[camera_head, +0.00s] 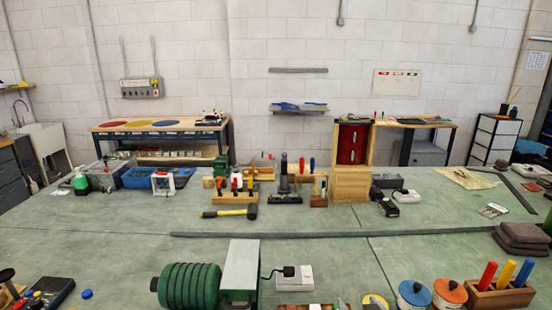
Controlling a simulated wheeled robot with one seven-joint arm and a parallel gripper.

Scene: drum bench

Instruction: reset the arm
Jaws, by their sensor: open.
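My gripper and arm do not show in the head view, so I cannot see where they are. The green workbench (130,240) fills the lower half of the view. A ribbed green drum (188,287) lies at its front, left of centre, against a pale grey upright block (240,268). A white socket box (294,278) with a black plug and lead is just right of the block.
Two lidded pots (414,294) and a block of coloured handles (497,294) are front right. Dark folded cloths (522,239) lie at right.

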